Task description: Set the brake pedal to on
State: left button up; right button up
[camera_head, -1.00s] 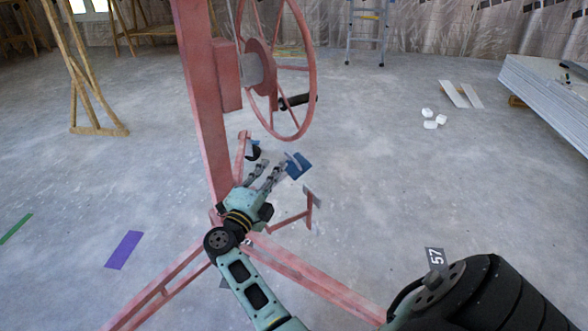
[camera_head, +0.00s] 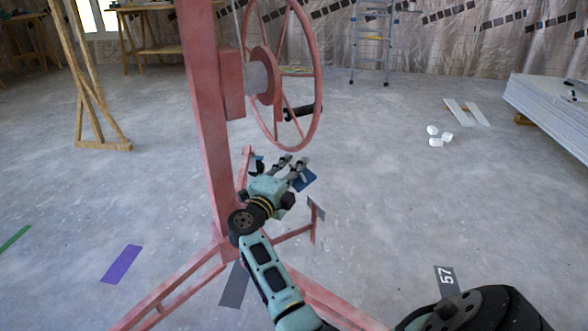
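The panel lift is a pink steel frame with an upright mast (camera_head: 206,110), a large hand wheel (camera_head: 318,75) with a black handle, and splayed legs (camera_head: 180,285). My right gripper (camera_head: 283,166), on a teal arm, is low beside the mast, under the wheel. Its grey fingers are extended and apart, with nothing visible between them. A small dark piece shows just left of the fingers, near a pink bar (camera_head: 244,165). I cannot tell whether it is the brake pedal or a finger. The pedal's setting cannot be read. My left gripper is out of view.
A wooden trestle (camera_head: 98,110) stands at the left and a stepladder (camera_head: 371,50) at the back. White panels (camera_head: 555,105) are stacked at the right, with small white pieces (camera_head: 436,135) on the floor nearby. The floor right of the lift is mostly clear.

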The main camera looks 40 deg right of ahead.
jog(key=shift+c, duration=0.4)
grip_shut()
